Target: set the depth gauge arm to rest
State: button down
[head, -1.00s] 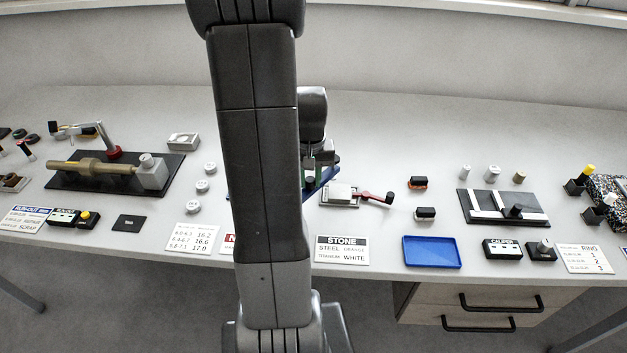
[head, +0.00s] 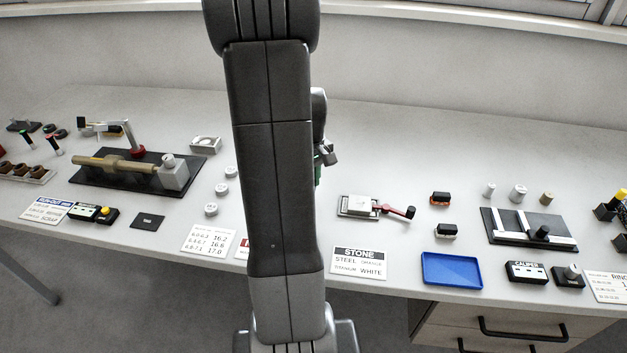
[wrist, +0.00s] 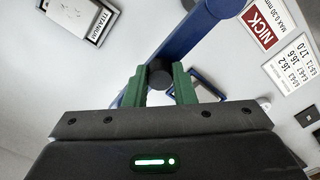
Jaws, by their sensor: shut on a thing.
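In the wrist view a blue bar (wrist: 188,37), which looks like the depth gauge arm, runs from the top right down to a round black knob (wrist: 160,75). The green fingers of my gripper (wrist: 159,88) are closed on either side of this knob. A thinner blue frame (wrist: 211,83) shows behind the right finger. In the head view only a bit of my gripper (head: 319,168) shows beside my own arm, which hides the gauge.
The NICK card (wrist: 262,25) and number card (wrist: 292,68) lie beside the gauge. A block with a TITANIUM label (wrist: 82,16) is at upper left. In the head view a red-handled lever (head: 398,210), blue tray (head: 452,270) and STONE card (head: 360,262) stand to the right.

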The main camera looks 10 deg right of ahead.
dwell(0.4)
jog(key=c, duration=1.2)
grip_release()
notch_tip(320, 180, up, 14)
jog(key=shift+b, duration=0.45)
jog(key=shift+f, duration=0.2)
notch_tip(320, 180, down, 14)
jog(key=shift+r+p, duration=0.15)
jog(key=shift+p, duration=0.3)
jog(key=shift+r, duration=0.1)
